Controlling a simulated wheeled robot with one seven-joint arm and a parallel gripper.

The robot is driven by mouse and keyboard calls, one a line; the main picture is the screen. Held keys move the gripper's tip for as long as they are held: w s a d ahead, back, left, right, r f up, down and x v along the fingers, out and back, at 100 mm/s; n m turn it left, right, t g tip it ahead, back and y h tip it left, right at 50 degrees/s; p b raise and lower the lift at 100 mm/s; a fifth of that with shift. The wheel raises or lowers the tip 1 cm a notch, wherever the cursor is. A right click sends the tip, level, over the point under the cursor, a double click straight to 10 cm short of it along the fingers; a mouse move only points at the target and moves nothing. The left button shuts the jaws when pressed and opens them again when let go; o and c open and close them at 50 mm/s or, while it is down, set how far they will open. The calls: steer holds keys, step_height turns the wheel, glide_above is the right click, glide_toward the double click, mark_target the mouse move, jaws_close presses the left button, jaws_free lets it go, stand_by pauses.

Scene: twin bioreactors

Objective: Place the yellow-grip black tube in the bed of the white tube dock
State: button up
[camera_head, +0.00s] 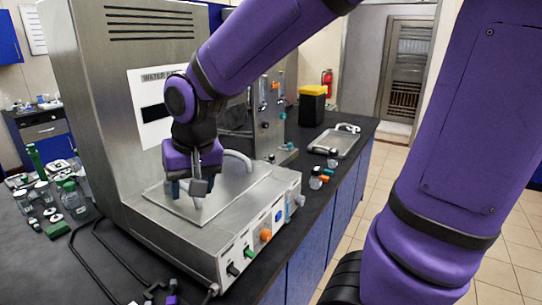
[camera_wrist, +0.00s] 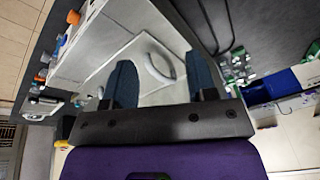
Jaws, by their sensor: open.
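My gripper (camera_head: 192,187) is open and points down over the flat top of the steel machine's low front section (camera_head: 215,232). In the wrist view its two dark blue fingers stand apart (camera_wrist: 160,70), with nothing seen held between them. A white curved handle-like piece (camera_head: 238,158) rises from that top just behind the gripper; it also shows between the fingers in the wrist view (camera_wrist: 152,72). I cannot make out the yellow-grip black tube in either view. I cannot tell which thing is the white tube dock.
The machine's tall steel body (camera_head: 110,110) stands left of my gripper. Black hoses (camera_head: 120,260) lie on the dark bench. Bottles and small labware (camera_head: 72,200) crowd the left. A metal tray (camera_head: 334,142) and a yellow-lidded black bin (camera_head: 311,106) stand beyond.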

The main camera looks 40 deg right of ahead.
steer(key=s+d+r+n+t, duration=0.1)
steer(key=s+d+r, duration=0.2)
steer(key=s, duration=0.3)
steer(key=s+d+r+n+t, duration=0.1)
steer(key=s+d+r, duration=0.3)
steer(key=s, duration=0.3)
steer(key=shift+d+r+n+h, duration=0.3)
steer(key=shift+d, duration=0.4)
stand_by(0.8)
stand_by(0.4)
